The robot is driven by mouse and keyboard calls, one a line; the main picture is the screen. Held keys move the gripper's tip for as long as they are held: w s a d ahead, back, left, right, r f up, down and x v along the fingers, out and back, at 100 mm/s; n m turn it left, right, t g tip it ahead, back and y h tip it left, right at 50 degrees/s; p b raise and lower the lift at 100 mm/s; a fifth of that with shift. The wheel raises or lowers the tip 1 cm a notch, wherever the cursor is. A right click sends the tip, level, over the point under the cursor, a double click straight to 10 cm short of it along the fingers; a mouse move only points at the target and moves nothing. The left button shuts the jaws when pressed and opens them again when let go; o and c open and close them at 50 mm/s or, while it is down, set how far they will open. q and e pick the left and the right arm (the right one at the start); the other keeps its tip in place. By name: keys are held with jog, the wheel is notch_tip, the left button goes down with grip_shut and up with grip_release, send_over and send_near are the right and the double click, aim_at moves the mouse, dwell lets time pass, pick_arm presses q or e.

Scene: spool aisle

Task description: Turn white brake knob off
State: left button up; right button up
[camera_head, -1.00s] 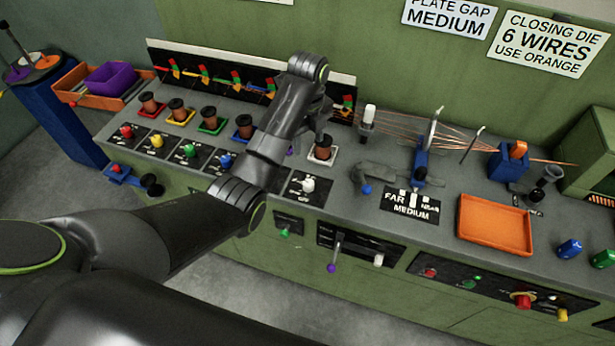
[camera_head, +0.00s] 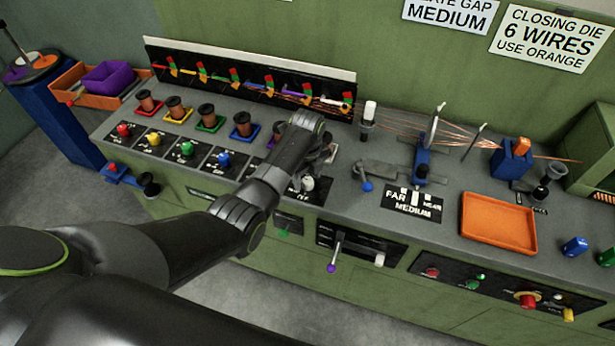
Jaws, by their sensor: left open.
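The white brake knob (camera_head: 308,184) sits on its black label plate (camera_head: 318,197) near the bench's front edge. My left arm reaches over the bench from the left. My left gripper (camera_head: 317,165) points down just behind and above the white knob and is open. Whether its fingers touch the knob I cannot tell. The arm hides most of the spool behind that knob and part of the plate. My right gripper is not in view.
Red (camera_head: 123,130), yellow (camera_head: 153,139), green (camera_head: 187,149) and blue (camera_head: 223,159) knobs line the front edge, with copper spools behind. A blue-tipped lever (camera_head: 366,187) and an orange tray (camera_head: 497,223) stand to the right. A purple-tipped lever (camera_head: 332,267) hangs below.

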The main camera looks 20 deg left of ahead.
pick_arm(q)
jog(key=shift+f, duration=0.35)
jog(key=c, duration=1)
